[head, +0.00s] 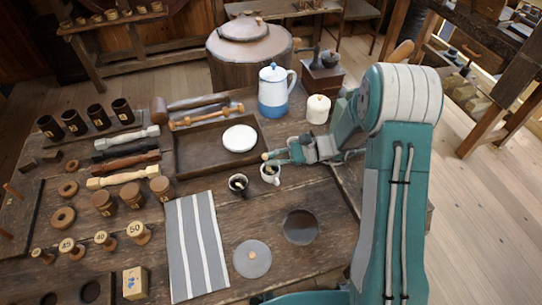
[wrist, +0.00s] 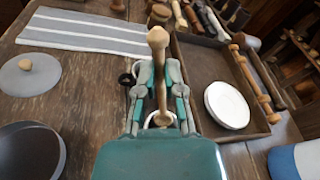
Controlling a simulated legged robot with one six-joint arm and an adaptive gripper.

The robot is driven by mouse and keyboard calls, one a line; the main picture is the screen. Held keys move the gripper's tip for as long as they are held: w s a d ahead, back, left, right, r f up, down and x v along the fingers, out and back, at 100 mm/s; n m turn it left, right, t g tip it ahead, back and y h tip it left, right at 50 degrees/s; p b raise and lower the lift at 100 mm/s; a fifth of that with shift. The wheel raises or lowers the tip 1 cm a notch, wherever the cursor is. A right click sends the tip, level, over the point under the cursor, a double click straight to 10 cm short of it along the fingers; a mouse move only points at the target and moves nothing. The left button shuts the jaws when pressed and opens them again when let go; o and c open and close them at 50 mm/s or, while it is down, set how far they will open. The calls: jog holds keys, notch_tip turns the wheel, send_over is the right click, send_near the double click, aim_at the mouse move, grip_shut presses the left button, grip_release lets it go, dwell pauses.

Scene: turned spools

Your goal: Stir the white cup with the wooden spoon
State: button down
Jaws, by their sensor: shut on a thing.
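The white cup (head: 270,178) stands on the wooden table, right of a dark mug in the head view. Part of its rim shows between my fingers in the wrist view (wrist: 153,124). My gripper (head: 275,157) is over the cup and shut on the wooden spoon (wrist: 158,75). The spoon's rounded top end sticks out above the fingers toward the wrist camera. Its shaft runs down toward the cup. Its lower end is largely hidden by the fingers and the cup, so I cannot tell how deep it sits or whether it touches the cup wall.
The dark mug (head: 238,188) stands close to the left of the cup. A tray (head: 190,150) with a white plate (head: 240,138) lies behind. A blue-white pot (head: 275,98) and cream jar (head: 318,108) stand farther back. A round dark dish (head: 300,228), grey lid (head: 252,262) and striped cloth (head: 190,235) lie in front.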

jog(key=shift+w+d+f, duration=0.1)
jog(key=shift+w+f, duration=0.2)
jog(key=shift+f, duration=0.5)
jog(key=shift+w+d+f, duration=0.1)
jog(key=shift+w+f, duration=0.2)
jog(key=shift+f, duration=0.45)
jog(key=shift+f, duration=0.1)
jog(key=shift+w+d, duration=0.2)
jog(key=shift+d, duration=0.05)
jog(key=shift+s+a, duration=0.2)
jog(key=shift+a, duration=0.4)
jog(key=shift+s+d, duration=0.1)
jog(key=shift+d, duration=0.4)
